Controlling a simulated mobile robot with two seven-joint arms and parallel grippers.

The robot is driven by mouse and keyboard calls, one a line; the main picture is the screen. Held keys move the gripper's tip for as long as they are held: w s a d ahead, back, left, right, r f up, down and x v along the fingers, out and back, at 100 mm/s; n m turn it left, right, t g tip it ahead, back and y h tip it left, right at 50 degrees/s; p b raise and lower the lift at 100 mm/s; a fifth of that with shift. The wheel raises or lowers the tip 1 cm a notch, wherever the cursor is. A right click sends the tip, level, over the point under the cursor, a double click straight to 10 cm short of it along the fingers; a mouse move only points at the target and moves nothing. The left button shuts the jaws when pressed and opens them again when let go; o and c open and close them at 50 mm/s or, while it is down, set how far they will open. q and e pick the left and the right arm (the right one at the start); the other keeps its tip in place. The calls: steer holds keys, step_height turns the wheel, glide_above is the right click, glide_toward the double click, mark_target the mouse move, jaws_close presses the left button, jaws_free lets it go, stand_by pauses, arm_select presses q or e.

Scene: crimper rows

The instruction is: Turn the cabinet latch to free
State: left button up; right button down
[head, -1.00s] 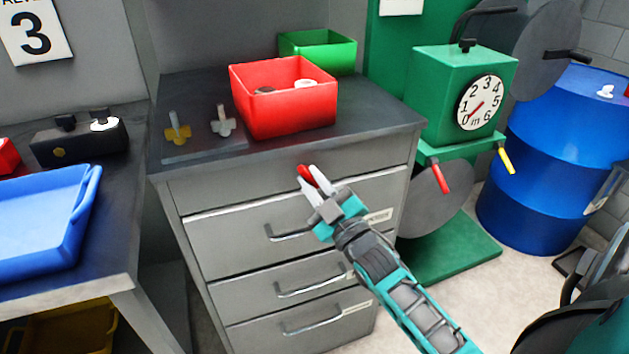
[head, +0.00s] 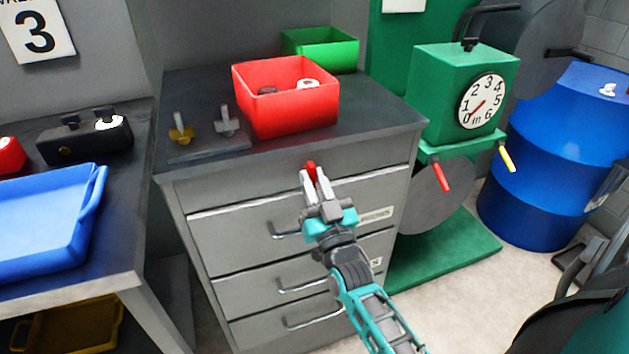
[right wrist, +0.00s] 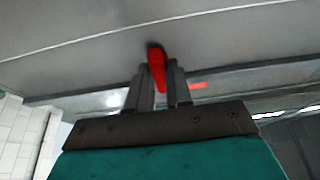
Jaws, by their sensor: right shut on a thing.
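The cabinet latch is a small red handle (head: 310,168) on the front of the grey drawer cabinet (head: 190,192), on the plain strip just under the top. My right gripper (head: 312,176) is at the latch with its fingers on either side of it, shut on it. In the right wrist view the red latch (right wrist: 157,70) stands between the two fingers, with its dark pivot at the upper end. A small red mark (right wrist: 198,86) shows on the cabinet face beside the fingers. My left gripper is not in view.
Drawers with bar handles lie below the latch. On the cabinet top stand a red bin (head: 285,108), a green bin (head: 322,55) and a plate with two knobs (head: 208,148). A green machine with a dial (head: 462,95) and a blue barrel (head: 545,170) stand at right.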

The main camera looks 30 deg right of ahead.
stand_by(0.4)
steer(key=c, duration=1.1)
jaws_free()
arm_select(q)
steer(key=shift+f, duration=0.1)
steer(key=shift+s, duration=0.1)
arm_select(e)
steer(key=shift+f, duration=0.1)
